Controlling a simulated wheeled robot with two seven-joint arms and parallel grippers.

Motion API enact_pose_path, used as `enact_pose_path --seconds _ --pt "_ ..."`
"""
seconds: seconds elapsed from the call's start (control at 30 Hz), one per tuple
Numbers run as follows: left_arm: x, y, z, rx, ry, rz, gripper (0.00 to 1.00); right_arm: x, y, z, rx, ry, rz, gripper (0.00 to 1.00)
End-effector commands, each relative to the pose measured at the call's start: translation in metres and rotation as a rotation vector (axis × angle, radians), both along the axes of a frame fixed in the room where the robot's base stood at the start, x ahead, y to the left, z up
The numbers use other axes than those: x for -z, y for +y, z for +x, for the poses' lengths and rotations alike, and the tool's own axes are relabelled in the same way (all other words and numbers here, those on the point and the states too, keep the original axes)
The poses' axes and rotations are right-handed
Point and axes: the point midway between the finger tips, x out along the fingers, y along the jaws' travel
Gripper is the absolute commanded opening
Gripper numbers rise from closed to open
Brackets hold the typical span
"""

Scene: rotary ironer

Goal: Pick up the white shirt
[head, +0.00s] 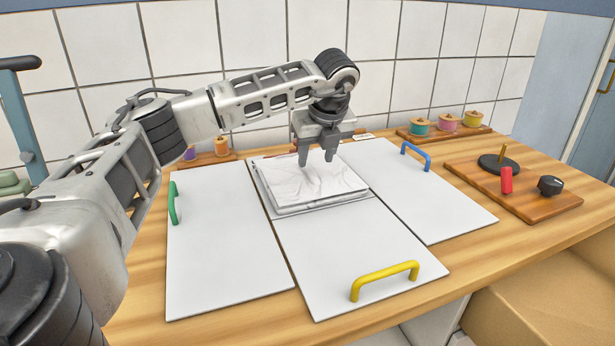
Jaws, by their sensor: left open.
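The white shirt (322,184) lies folded flat in a stack at the back of the middle white board (350,246). A thin grey layer shows under its front edge. My left gripper (319,161) reaches in from the left and points down over the back part of the shirt. Its two fingers are apart, with nothing seen between them. The fingertips are at or just above the cloth; I cannot tell if they touch it. My right gripper is not in view.
White boards with a green handle (173,203) and a blue handle (417,156) flank the middle board, which has a yellow handle (384,280). Thread spools (446,123) stand at the back. A wooden plate (535,204) with a black knob and red lever is at right.

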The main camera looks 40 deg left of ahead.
Motion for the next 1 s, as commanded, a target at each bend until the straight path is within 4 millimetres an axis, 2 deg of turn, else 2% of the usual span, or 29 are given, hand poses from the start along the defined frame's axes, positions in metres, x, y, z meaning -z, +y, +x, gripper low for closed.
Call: enact_pose_path --seconds 0.13,0.27,0.53,0.57,0.7,1.0 --pt "0.019 0.015 -0.001 -0.004 0.005 0.001 0.44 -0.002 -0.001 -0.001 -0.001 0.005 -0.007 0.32" --pt "0.034 0.019 0.003 -0.002 0.003 0.001 0.44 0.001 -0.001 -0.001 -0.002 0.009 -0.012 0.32" --pt "0.038 0.020 0.004 -0.001 0.002 0.001 0.44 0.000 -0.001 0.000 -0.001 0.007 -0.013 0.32" --pt "0.038 0.020 0.004 -0.001 0.002 0.000 0.41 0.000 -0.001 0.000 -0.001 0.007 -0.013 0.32" --pt "0.038 0.020 0.004 -0.001 0.002 0.000 0.02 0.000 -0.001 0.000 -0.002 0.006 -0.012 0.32" --pt "0.037 0.020 0.004 -0.001 0.000 0.000 0.00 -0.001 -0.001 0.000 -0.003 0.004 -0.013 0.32"
